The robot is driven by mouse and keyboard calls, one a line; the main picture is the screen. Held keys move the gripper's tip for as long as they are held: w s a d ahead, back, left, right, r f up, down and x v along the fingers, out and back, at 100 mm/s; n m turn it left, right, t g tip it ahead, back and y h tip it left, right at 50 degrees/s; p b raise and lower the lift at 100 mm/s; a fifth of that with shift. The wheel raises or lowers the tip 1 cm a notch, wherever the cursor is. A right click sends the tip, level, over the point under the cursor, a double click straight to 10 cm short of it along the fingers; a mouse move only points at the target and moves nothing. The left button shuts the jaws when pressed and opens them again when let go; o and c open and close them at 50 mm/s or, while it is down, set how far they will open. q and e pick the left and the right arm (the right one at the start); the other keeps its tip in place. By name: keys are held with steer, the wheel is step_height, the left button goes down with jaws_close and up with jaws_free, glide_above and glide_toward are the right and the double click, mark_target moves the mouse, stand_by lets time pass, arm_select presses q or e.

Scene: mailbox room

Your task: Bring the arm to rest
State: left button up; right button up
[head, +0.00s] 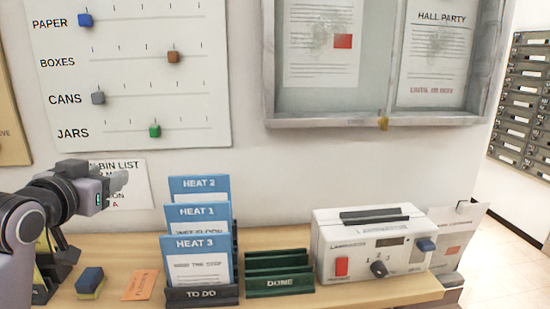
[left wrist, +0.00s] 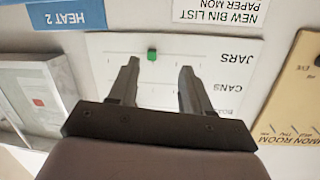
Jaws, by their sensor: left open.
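My left arm comes in from the left in the head view. Its gripper (head: 118,181) is in the air above the left end of the shelf, in front of the paper bin list (head: 134,190) on the wall. In the left wrist view the two fingers of the left gripper (left wrist: 158,80) are spread apart with nothing between them. Beyond them, upside down, is the white slider board (left wrist: 105,55) with its green slider (left wrist: 152,54). My right gripper is in neither view.
On the wooden shelf (head: 205,297) stand blue cards in the TO DO rack (head: 200,295), an empty green DONE rack (head: 280,284) and a white laminator (head: 328,245). A blue and yellow sponge (head: 90,281) and an orange card (head: 140,285) lie at the left. A framed notice board (head: 330,119) hangs above.

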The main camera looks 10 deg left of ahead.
arm_select(q)
steer(key=s+d+f+g, duration=0.2)
steer(key=s+f, duration=0.1)
steer(key=f, duration=0.5)
steer(key=s+d+f+m+g+h, duration=0.1)
steer(key=s+d+f+g, duration=0.15)
steer(key=f, duration=0.45)
steer(key=s+d+f+g, duration=0.2)
steer(key=s+d+f, duration=0.15)
steer(key=f, duration=0.45)
steer(key=s+d+f+g+h, duration=0.1)
steer(key=s+d+f+g, duration=0.2)
steer(key=s+f, duration=0.55)
steer(key=s+d+f+g, duration=0.25)
steer(key=s+f, duration=0.25)
steer(key=s, duration=0.6)
steer(key=w+d+f+m+t+h+p, duration=0.1)
steer(key=w+d+f+t+h, duration=0.1)
steer(key=w+f+t, duration=0.4)
steer(key=shift+w+d+f+t, duration=0.25)
steer(key=shift+d+f+t, duration=0.15)
steer(key=shift+f, duration=0.35)
